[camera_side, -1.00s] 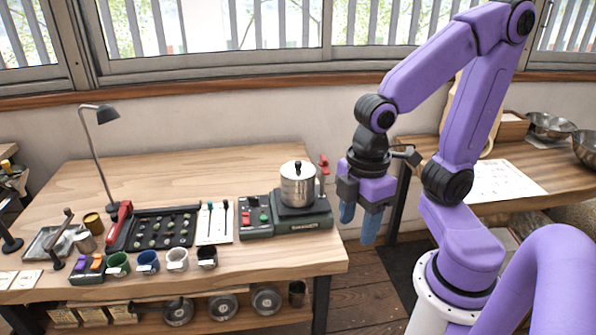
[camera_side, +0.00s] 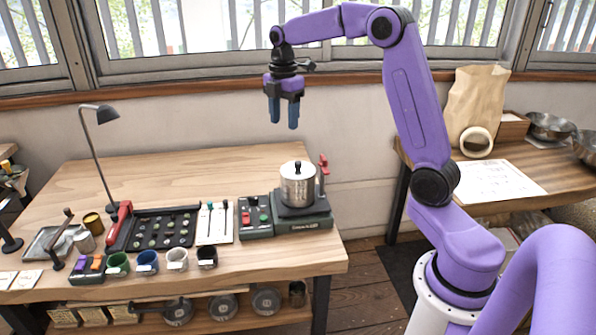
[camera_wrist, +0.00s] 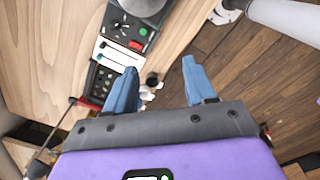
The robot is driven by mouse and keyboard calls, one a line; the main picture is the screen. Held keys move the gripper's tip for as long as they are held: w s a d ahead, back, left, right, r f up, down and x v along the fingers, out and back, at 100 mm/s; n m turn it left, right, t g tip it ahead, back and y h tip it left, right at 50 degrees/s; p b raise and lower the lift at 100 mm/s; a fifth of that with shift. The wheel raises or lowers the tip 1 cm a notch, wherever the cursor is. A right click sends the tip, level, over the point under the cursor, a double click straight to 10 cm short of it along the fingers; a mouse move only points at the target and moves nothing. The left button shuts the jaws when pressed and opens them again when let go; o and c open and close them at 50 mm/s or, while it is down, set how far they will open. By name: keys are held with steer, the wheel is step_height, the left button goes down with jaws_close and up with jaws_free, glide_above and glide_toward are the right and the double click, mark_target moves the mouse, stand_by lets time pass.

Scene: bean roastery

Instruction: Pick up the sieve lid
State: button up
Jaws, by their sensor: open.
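The sieve lid (camera_side: 297,167) looks to be the silver lid with a black knob on top of the metal canister (camera_side: 298,188). The canister stands upright on the dark green machine (camera_side: 303,216) near the table's right end. In the wrist view, part of the silver canister (camera_wrist: 143,6) shows at the top edge; I cannot make out the lid's knob there. My gripper (camera_side: 284,124) hangs above the table with its blue fingers down, higher than the lid and a little left of it in the side view. In the wrist view, the fingers (camera_wrist: 159,68) are apart with nothing between them.
A red-handled lever (camera_side: 323,170) stands just right of the canister. A control box with buttons (camera_side: 255,214) is on its left. Further left are a black tray (camera_side: 160,229), several cups and a lamp (camera_side: 105,114). The back of the table is clear.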

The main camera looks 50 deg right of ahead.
steer(key=w+d, duration=0.1)
steer(key=d, duration=0.7)
glide_above(298, 162)
steer(key=shift+n, duration=0.4)
steer(key=f, duration=1.1)
steer(key=shift+s+f, duration=0.2)
steer(key=shift+f, duration=0.1)
steer(key=shift+w+a+f, duration=0.1)
steer(key=shift+f, duration=1.4)
steer(key=shift+w+a+f, duration=0.1)
steer(key=shift+f, duration=1.35)
steer(key=shift+d, duration=0.1)
jaws_close()
